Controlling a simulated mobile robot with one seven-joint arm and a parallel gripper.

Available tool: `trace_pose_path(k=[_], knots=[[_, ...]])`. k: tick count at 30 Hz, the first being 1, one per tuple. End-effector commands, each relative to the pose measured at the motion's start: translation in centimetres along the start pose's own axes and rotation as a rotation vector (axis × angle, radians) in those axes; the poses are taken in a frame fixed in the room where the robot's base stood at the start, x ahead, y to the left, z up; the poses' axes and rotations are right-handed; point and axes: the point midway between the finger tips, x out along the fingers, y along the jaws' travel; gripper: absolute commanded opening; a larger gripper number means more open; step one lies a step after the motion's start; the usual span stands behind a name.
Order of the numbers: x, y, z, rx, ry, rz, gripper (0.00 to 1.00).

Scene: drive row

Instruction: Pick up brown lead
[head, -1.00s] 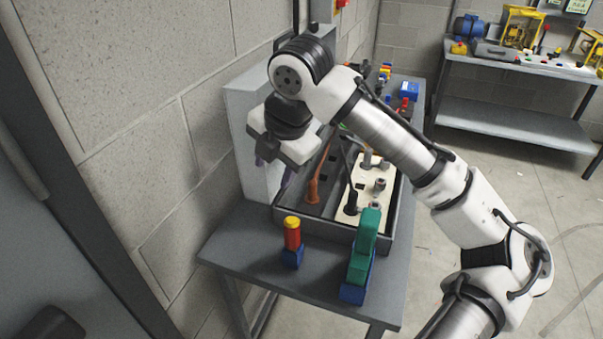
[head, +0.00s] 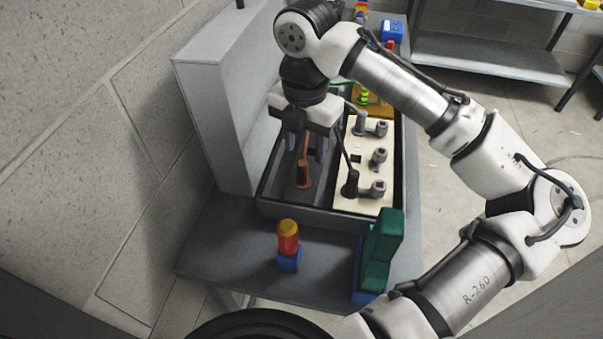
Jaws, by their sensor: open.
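The brown lead (head: 303,174) stands in the dark left part of the open box, its thicker end low and its thin cable rising toward my gripper. My gripper (head: 306,148) is open above the box, fingers pointing down. Its two purplish fingertips appear to either side of the lead's upper part in the picture. I cannot tell the depth between them or whether they touch. A black lead (head: 350,183) stands to the right, at the edge of the cream panel (head: 352,205).
The box's dark rim (head: 310,214) surrounds the leads, with a grey upright panel (head: 215,100) at left. Grey connectors (head: 378,157) stand on the cream panel. In front are a red, yellow and blue block stack (head: 288,245) and a green and blue one (head: 378,255).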

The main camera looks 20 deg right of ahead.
Motion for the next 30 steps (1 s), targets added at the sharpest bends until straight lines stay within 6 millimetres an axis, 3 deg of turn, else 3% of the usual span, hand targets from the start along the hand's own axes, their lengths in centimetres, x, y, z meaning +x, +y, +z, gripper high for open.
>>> trace_pose_path(k=[3, 11, 19, 28, 30], knots=[[1.7, 0.0, 0.0, 0.000, 0.001, -0.001, 0.46], [3.4, 0.1, -0.1, -0.001, 0.000, -0.001, 0.46], [7.0, 0.2, -0.3, -0.001, 0.000, -0.001, 0.46], [7.7, 0.2, -0.3, -0.001, -0.001, 0.001, 0.46], [7.7, 0.2, -0.3, -0.001, -0.001, 0.001, 0.38]])
